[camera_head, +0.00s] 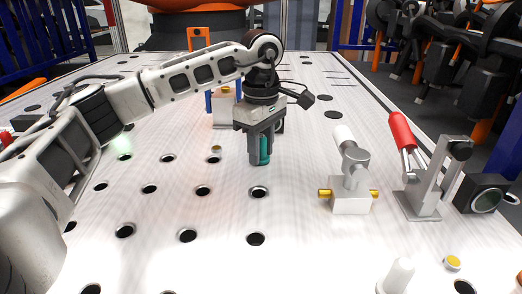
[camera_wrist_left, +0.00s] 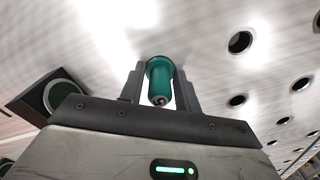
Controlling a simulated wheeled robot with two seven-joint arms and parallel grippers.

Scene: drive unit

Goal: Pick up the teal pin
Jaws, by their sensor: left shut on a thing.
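The teal pin (camera_head: 264,150) is upright between the fingers of my left gripper (camera_head: 260,158), over the perforated table. My left gripper is shut on it. In the left wrist view the teal pin (camera_wrist_left: 160,80) shows end-on between the two dark fingers of my left gripper (camera_wrist_left: 160,72). The fingers hide parts of its sides. A table hole (camera_head: 258,192) lies just in front of the pin in the head view. I cannot tell whether the pin's lower end touches the table. My right gripper is not in view.
A white-handled clamp (camera_head: 350,190) with yellow ends and a red-handled clamp (camera_head: 424,190) stand to the right. A dark round-faced block (camera_head: 486,194) is beyond them. A grey block with blue posts (camera_head: 224,108) stands behind my gripper. A white peg (camera_head: 396,276) stands front right. The front left table is clear.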

